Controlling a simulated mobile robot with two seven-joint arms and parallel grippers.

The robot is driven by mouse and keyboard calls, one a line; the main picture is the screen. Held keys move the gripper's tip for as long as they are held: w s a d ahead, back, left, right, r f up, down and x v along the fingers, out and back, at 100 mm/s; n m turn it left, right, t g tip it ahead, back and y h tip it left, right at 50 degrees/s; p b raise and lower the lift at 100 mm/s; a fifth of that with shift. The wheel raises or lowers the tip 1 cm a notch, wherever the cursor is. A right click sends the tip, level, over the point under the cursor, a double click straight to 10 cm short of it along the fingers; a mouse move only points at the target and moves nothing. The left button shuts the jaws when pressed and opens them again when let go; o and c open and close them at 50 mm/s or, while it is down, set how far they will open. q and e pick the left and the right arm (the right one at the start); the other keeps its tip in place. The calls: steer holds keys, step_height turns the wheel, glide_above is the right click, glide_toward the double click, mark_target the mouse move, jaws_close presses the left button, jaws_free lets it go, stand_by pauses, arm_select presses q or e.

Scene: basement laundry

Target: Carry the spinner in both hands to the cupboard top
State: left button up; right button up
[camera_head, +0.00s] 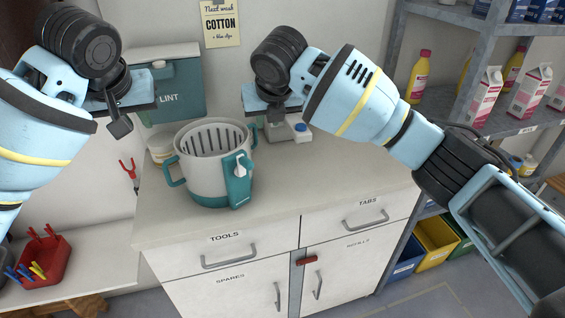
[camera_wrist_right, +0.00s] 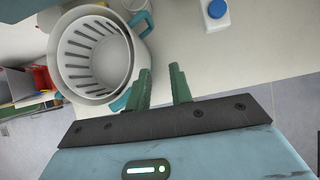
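The spinner (camera_head: 205,185) is a white tub with a slotted inner basket, teal base, teal front unit and teal side handles. It stands upright on the cupboard top (camera_head: 290,190). It also shows in the right wrist view (camera_wrist_right: 62,50), left of the fingers. My left gripper (camera_head: 119,125) is up and left of the spinner, apart from it; its finger opening is not clear. My right gripper (camera_head: 276,132) is right of and behind the spinner. In the right wrist view its green fingers (camera_wrist_right: 163,88) stand apart with nothing between them. Neither gripper holds the spinner.
A white bottle with a blue cap (camera_head: 299,130) stands behind the right gripper. A teal LINT bin (camera_head: 178,92) is on the wall behind. A red caddy (camera_head: 42,258) sits on a lower left bench. Shelves (camera_head: 450,105) with cartons stand right. The cupboard top's right side is clear.

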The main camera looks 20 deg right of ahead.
steer(key=v, duration=0.6)
steer(key=shift+s+r, duration=0.2)
steer(key=shift+r, duration=0.15)
